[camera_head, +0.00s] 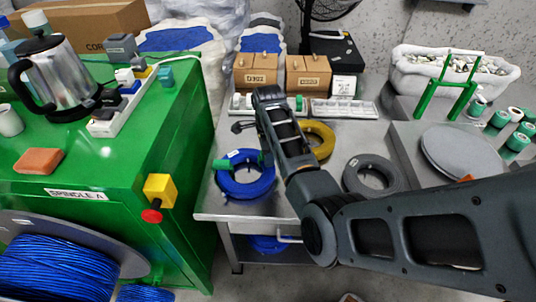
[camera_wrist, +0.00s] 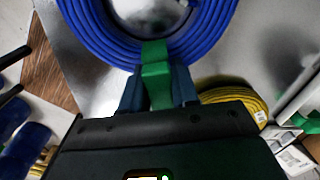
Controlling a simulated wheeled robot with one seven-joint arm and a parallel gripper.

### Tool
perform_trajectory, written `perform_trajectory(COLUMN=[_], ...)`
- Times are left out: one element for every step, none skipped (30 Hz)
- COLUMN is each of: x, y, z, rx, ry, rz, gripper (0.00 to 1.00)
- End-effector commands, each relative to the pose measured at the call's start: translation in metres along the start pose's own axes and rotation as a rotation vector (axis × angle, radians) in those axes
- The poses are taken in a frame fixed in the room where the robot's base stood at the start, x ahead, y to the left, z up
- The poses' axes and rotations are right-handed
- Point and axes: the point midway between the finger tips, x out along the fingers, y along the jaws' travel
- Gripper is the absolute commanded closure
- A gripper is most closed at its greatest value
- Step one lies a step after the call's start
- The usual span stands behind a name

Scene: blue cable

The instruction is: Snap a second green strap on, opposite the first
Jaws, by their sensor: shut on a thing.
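The blue cable coil (camera_head: 246,187) lies flat on the steel table. A first green strap (camera_head: 221,163) is on its left side. A second green strap (camera_head: 266,159) is at the coil's right side, opposite the first, partly hidden by my arm. In the wrist view my gripper (camera_wrist: 157,88) is shut on this green strap (camera_wrist: 156,74), one finger on each side. The strap's far end overlaps the outer turns of the blue coil (camera_wrist: 85,30). I cannot tell whether it is snapped fully around them. In the head view my arm hides most of the gripper.
A yellow coil (camera_head: 321,139) lies just behind my arm and a grey coil (camera_head: 359,183) lies to its right. White trays (camera_head: 344,109) and brown boxes (camera_head: 308,78) stand at the back. A green cabinet (camera_head: 180,140) borders the left.

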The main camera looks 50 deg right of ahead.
Motion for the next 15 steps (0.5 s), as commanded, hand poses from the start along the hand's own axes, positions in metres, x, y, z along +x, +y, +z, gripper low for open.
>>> perform_trajectory(x=[-0.0008, -0.0005, -0.0001, 0.0001, 0.0003, 0.0003, 0.0003, 0.0003, 0.0003, 0.0004, 0.0006, 0.0010, 0.0014, 0.0019, 0.0028], y=[-0.0001, -0.0002, -0.0002, -0.0002, -0.0002, -0.0002, -0.0002, -0.0002, -0.0001, -0.0001, -0.0001, -0.0001, -0.0001, -0.0001, 0.0000], z=[0.0001, 0.0001, 0.0001, 0.0001, 0.0001, 0.0001, 0.0001, 0.0001, 0.0001, 0.0001, 0.0002, 0.0001, 0.0001, 0.0001, 0.0001], rx=[0.000, 0.000, 0.000, 0.000, 0.000, 0.000, 0.000, 0.000, 0.000, 0.000, 0.000, 0.000, 0.000, 0.000, 0.000], ry=[0.000, 0.000, 0.000, 0.000, 0.000, 0.000, 0.000, 0.000, 0.000, 0.000, 0.000, 0.000, 0.000, 0.000, 0.000], rz=[0.000, 0.000, -0.001, -0.001, -0.001, -0.001, -0.001, -0.001, 0.000, 0.000, 0.000, 0.000, 0.000, 0.000, 0.000], gripper=[0.97, 0.97, 0.97, 0.97, 0.97, 0.97, 0.97, 0.97, 0.97, 0.97, 0.97, 0.97, 0.97, 0.97, 0.97])
